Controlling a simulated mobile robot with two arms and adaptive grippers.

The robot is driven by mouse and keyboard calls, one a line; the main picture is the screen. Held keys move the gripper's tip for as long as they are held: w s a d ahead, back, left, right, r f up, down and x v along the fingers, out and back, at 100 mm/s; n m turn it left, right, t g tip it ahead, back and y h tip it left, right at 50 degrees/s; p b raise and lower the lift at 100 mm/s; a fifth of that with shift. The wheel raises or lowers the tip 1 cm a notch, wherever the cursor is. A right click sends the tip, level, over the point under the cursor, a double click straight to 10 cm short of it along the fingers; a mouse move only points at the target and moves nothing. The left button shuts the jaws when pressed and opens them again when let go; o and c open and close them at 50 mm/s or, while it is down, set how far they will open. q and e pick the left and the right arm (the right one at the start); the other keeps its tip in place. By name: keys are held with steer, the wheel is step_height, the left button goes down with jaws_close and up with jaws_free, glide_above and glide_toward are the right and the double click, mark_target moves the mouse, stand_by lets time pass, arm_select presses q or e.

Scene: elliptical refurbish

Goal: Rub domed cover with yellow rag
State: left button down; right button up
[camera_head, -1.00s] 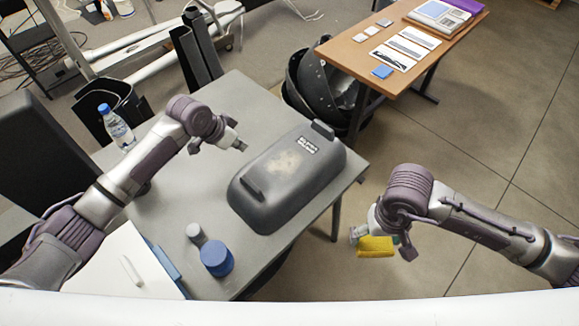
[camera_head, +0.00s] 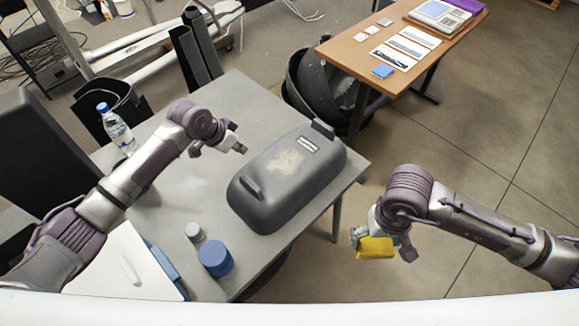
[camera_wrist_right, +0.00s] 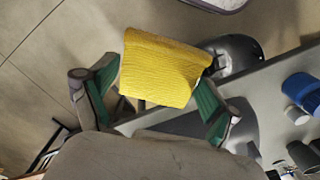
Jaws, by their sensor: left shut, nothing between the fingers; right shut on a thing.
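The domed cover (camera_head: 270,190) is dark grey with handles at both ends and a pale dusty patch (camera_head: 285,163) on top. It sits on the grey table. The yellow rag (camera_head: 375,247) is held in my right gripper (camera_head: 372,238), off the table's right side and apart from the cover. The right wrist view shows the rag (camera_wrist_right: 160,68) between the green-padded fingers of the right gripper (camera_wrist_right: 158,95). My left gripper (camera_head: 240,148) is shut and empty, above the table just left of the cover's far part. Its fingertips are small in view.
The grey table (camera_head: 165,215) also carries a blue-lidded jar (camera_head: 215,258), a small grey container (camera_head: 195,232), a white board (camera_head: 125,265) and a water bottle (camera_head: 117,130). A wooden table (camera_head: 345,52) stands at the back right. Bare floor lies to the right.

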arm_select(q)
steer(key=shift+f+b, duration=1.15)
steer(key=shift+f, duration=1.05)
arm_select(e)
steer(key=shift+f, duration=1.2)
steer(key=w+a+r+m, duration=0.1)
steer(key=w+a+m, duration=0.1)
steer(key=w+a, duration=0.2)
steer(key=w+a+r+m, duration=0.1)
steer(key=w+a, duration=0.3)
steer(key=w, duration=0.7)
steer(key=w+a+r+m, duration=0.1)
steer(key=w+a+m, duration=0.2)
steer(key=w, duration=0.5)
steer(key=shift+w+a+m, duration=0.25)
steer(key=shift+a+m, duration=0.05)
steer(key=shift+a, duration=0.15)
steer(key=w+a+r+m, duration=0.2)
steer(key=w+a+r, duration=0.3)
glide_above(296, 152)
steer(key=shift+d+f, duration=0.15)
steer(key=shift+f, duration=2.95)
steer(key=shift+f, duration=1)
